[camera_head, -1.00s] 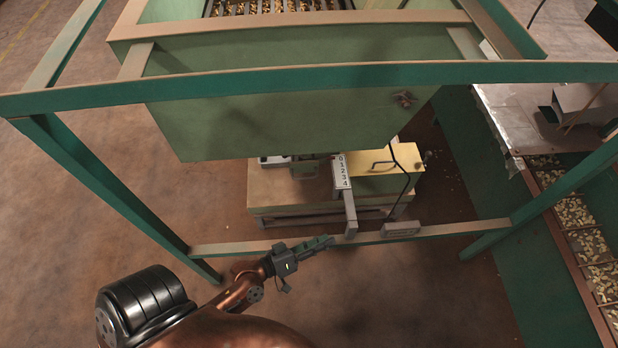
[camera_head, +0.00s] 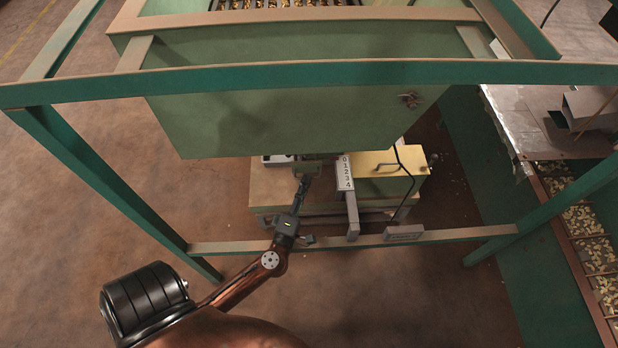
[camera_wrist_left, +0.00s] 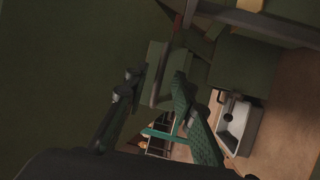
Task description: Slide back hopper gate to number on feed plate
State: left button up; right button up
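The hopper (camera_head: 290,125) is a large pale green box on a green frame. Below it stands the feed plate (camera_head: 345,172), a white upright strip numbered 0 to 4, on a grey post. A green gate part (camera_head: 312,168) shows under the hopper, left of the numbers. My left gripper (camera_head: 304,180) reaches up to it from below. In the left wrist view, the two fingers (camera_wrist_left: 157,84) stand apart, with a flat green gate piece (camera_wrist_left: 153,62) at or between their tips. Contact cannot be told. Which number the gate stands at is unclear. My right gripper is out of view.
A green frame rail (camera_head: 450,235) crosses in front, below the hopper, with a grey box (camera_head: 404,233) on it. A yellow box with a handle (camera_head: 385,170) stands right of the numbers. A nut-filled trough (camera_head: 590,235) runs along the right side.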

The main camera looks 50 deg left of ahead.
pick_arm(q)
jog(key=shift+x, duration=1.4)
jog(key=shift+c, duration=0.4)
grip_shut()
jog(key=shift+d, duration=0.1)
